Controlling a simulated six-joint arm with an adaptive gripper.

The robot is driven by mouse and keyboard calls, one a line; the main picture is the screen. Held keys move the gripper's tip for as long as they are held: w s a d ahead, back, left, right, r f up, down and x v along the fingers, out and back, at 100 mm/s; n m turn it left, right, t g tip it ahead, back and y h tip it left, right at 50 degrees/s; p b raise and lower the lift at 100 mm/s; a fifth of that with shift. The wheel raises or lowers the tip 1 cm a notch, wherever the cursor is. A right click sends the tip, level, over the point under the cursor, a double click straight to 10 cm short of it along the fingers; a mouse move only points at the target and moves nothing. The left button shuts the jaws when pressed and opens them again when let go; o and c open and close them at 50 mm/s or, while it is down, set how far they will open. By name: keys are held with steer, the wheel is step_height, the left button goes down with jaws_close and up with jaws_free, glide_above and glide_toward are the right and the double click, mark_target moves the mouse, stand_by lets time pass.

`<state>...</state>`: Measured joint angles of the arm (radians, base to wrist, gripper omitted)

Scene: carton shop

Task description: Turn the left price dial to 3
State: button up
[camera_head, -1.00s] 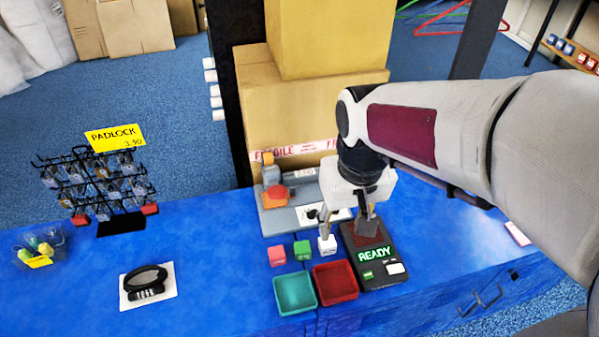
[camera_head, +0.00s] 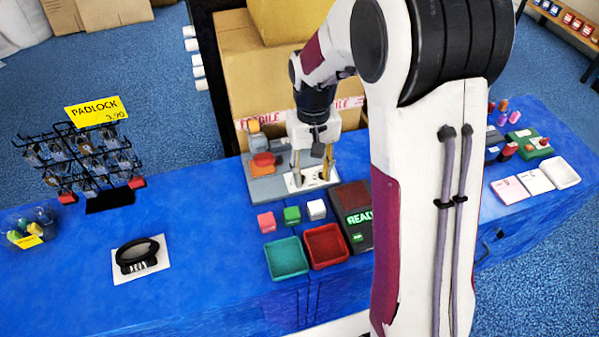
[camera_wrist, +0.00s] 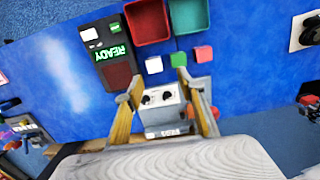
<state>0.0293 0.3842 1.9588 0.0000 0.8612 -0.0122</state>
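A grey machine (camera_head: 262,188) stands at the back of the blue counter, with a white front plate (camera_head: 312,181) below my gripper. In the wrist view two small black dials (camera_wrist: 146,99) (camera_wrist: 168,95) sit side by side on its pale panel (camera_wrist: 158,110). The wrist view is turned about, so picture sides are reversed from the head view. Dial settings are too small to read. My gripper (camera_head: 312,178) points down over the plate. In the wrist view its fingers (camera_wrist: 157,84) are apart on either side of the dials, with nothing held. Contact with the panel cannot be told.
Red, green and white cubes (camera_head: 267,222) (camera_head: 292,214) (camera_head: 316,209) lie in front. Green and red trays (camera_head: 287,259) (camera_head: 327,246) and a READY terminal (camera_head: 351,197) stand nearby. A padlock rack (camera_head: 88,165) is left. Cartons (camera_head: 255,80) rise behind the machine.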

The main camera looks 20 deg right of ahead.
steer(key=shift+t, duration=0.4)
steer(key=shift+w+d+f, duration=0.1)
steer(key=shift+w+f, duration=1.15)
steer(key=shift+w, duration=0.8)
steer(key=shift+w+d+f, duration=0.1)
steer(key=shift+w+f, duration=1.15)
steer(key=shift+w, duration=0.75)
steer(key=shift+w+d+f, duration=0.1)
steer(key=shift+w+f, duration=1.15)
steer(key=shift+w, duration=0.8)
steer(key=shift+f, duration=3.9)
steer(key=c, duration=1.1)
